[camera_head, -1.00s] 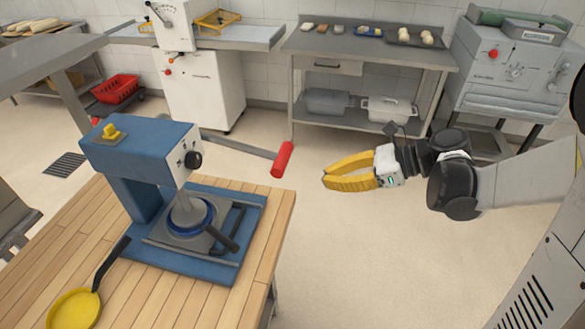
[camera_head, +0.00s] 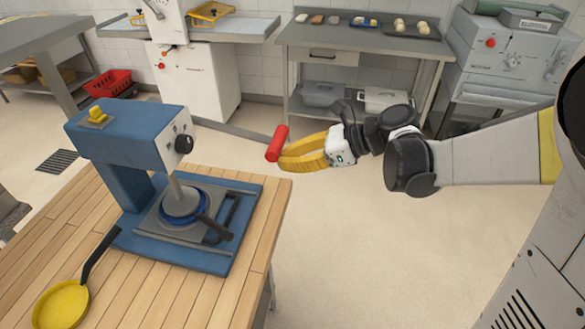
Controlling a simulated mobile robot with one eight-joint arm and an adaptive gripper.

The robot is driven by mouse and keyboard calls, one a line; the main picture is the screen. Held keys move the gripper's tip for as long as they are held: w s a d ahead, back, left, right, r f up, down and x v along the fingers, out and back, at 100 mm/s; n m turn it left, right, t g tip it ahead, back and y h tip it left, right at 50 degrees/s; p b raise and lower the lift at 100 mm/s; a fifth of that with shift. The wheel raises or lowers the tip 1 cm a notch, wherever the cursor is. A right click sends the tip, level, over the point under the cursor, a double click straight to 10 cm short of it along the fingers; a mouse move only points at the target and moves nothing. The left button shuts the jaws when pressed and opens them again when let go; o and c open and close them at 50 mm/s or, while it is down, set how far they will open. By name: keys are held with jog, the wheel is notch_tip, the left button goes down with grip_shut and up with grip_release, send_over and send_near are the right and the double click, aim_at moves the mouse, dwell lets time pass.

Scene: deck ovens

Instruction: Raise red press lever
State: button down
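The blue press (camera_head: 128,130) stands on the wooden table at the left. Its lever is a dark bar running right from the press head to a red cylindrical handle (camera_head: 277,143). The bar is roughly level, and the handle overhangs the table's right edge. My gripper (camera_head: 281,157), with yellow fingers, comes from the right. Its fingertips are at the handle's right side in the picture. The fingers look apart. I cannot tell whether they touch the handle or lie behind it.
A yellow pan (camera_head: 62,305) lies on the wooden table (camera_head: 150,295) front left. A white machine (camera_head: 197,82), a steel bench (camera_head: 365,38) with trays and a grey machine (camera_head: 508,60) stand at the back. The floor right of the table is clear.

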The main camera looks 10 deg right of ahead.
jog(key=shift+r, duration=0.2)
jog(key=shift+w+r, duration=0.1)
notch_tip(320, 180, up, 23)
jog(key=a+g+h+p, duration=0.25)
jog(key=h+p, duration=0.45)
jog(key=p, duration=1.7)
jog(key=w+a+r+g+h+p, duration=0.1)
jog(key=w+a+r+h+p, duration=0.2)
jog(key=a+r+p, duration=0.5)
jog(key=shift+w+a+r+h, duration=0.4)
jog(key=shift+w+a+r, duration=0.75)
jog(key=shift+r, duration=1.3)
